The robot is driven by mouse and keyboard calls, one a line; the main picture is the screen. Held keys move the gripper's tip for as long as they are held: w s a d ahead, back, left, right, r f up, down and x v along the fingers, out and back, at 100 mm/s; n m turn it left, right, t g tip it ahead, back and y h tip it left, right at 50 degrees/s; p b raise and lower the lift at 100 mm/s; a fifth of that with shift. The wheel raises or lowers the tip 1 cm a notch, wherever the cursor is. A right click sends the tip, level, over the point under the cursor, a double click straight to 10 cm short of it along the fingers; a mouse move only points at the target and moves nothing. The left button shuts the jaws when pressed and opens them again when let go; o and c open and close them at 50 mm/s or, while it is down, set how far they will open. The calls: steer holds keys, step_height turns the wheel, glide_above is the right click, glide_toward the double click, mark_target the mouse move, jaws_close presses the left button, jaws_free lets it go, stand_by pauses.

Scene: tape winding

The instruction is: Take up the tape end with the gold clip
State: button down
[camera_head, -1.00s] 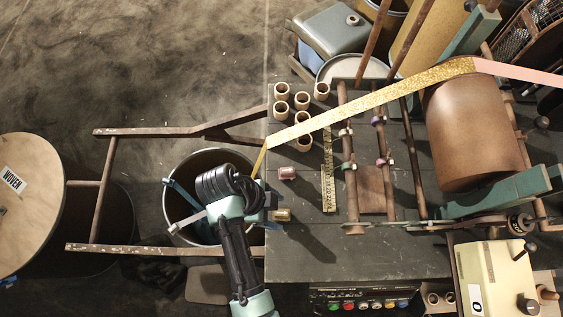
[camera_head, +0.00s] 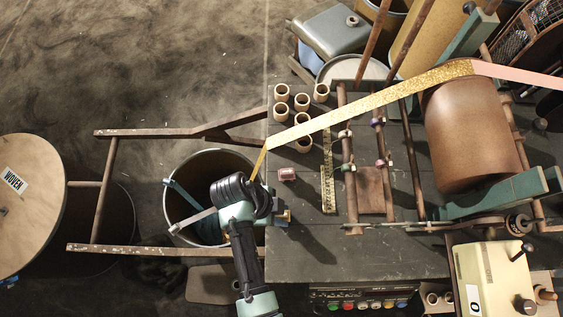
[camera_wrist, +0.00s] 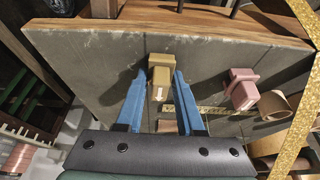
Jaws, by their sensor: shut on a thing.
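The gold clip (camera_wrist: 161,78) is a small tan-gold block with a white arrow, at the dark table's edge in the wrist view. My gripper (camera_wrist: 160,86) has its two blue fingers on either side of the clip and is shut on it. In the head view my gripper (camera_head: 279,216) is at the table's left edge, and the clip is mostly hidden there. I cannot make out the tape end behind the clip. A pink clip (camera_head: 287,173) sits just above my gripper in the head view; it also shows in the wrist view (camera_wrist: 243,92).
A glittery gold tape (camera_head: 370,101) runs from the brown drum (camera_head: 472,135) to the table's left edge and hangs over it, close to my wrist. Several short tubes (camera_head: 302,102) stand on the table.

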step_height(320, 180, up, 10)
steer(key=shift+r, duration=0.1)
stand_by(0.6)
